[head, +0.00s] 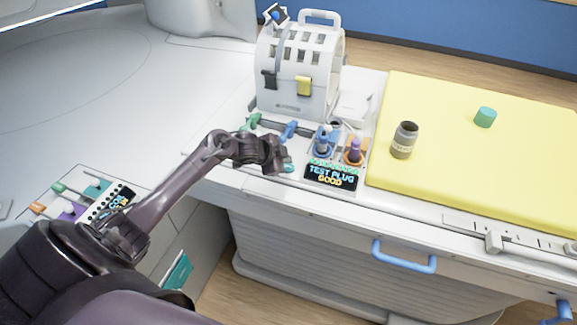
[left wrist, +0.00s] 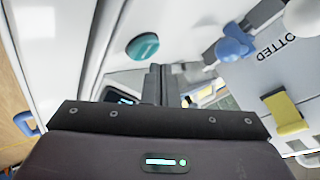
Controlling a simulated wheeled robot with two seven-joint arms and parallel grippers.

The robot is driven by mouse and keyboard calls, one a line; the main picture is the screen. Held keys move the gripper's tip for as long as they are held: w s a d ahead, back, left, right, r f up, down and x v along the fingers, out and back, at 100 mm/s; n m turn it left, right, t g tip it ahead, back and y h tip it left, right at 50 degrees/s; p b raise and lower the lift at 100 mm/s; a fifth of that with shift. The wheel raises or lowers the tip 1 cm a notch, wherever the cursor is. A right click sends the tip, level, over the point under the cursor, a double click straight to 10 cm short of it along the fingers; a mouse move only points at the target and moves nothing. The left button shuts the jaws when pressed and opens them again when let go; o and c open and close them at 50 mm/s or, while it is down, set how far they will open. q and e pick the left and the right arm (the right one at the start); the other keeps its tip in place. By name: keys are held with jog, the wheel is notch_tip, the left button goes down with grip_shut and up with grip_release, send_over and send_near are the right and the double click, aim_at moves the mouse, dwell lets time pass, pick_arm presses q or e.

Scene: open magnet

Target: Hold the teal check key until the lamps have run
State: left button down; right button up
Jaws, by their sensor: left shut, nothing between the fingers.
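The teal check key (head: 288,168) is a small round knob on the white bench top, left of a dark display (head: 331,175). The display reads "TEST PLUG GOOD", with a teal row above the words that is too small to read. My left gripper (head: 280,165) is at the key and partly hides it in the head view. In the left wrist view the teal key (left wrist: 142,46) shows just beyond and left of the fingertips (left wrist: 161,70). The fingers are shut and empty. I cannot tell whether they touch the key. My right gripper is not in view.
A white slotted housing (head: 298,75) with a handle and yellow latch stands behind. A yellow mat (head: 450,160) holds a grey jar (head: 404,140) and a teal cylinder (head: 485,117). Blue drawer handles (head: 404,257) are in front.

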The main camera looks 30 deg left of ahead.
aim_at(286, 168)
pick_arm(q)
jog(key=shift+r+p, duration=2.2)
jog(key=shift+r, duration=0.35)
jog(key=shift+f, duration=0.1)
